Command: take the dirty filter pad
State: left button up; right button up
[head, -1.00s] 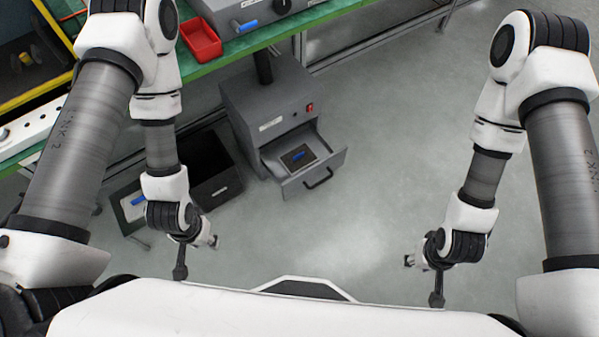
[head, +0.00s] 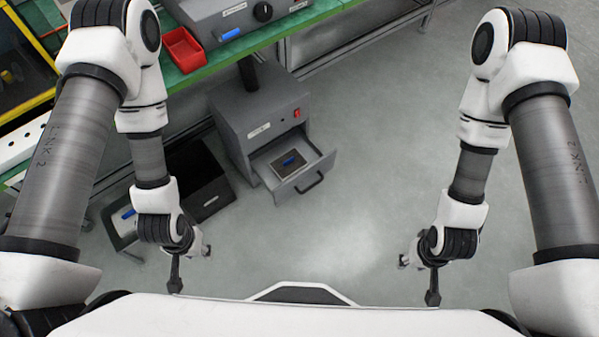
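A dark square pad with a blue grip, likely the filter pad (head: 289,162), lies flat in the open drawer (head: 310,180) of a grey box on the floor. Whether it is dirty is too small to tell. My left gripper (head: 206,250) hangs low to the left of the drawer, apart from it. My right gripper (head: 404,261) hangs low to the right, farther from the drawer. Both grippers are small and partly hidden behind their wrists, so their finger state is unclear. No held object shows in either.
The grey box (head: 240,115) has a red switch. A black open bin (head: 205,195) and a tray with a blue item (head: 124,228) are at its left. A green bench (head: 300,22) bears a red bin (head: 180,54) and a grey unit (head: 215,12). The floor at right is clear.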

aim_at(286, 166)
jog(key=i+l+u, duration=0.3)
jog(key=l, duration=0.3)
jog(key=i+l+u, duration=0.35)
jog(key=i+l, duration=0.15)
jog(key=l, duration=0.2)
jog(key=i+l+u, duration=0.15)
jog(key=l, duration=0.25)
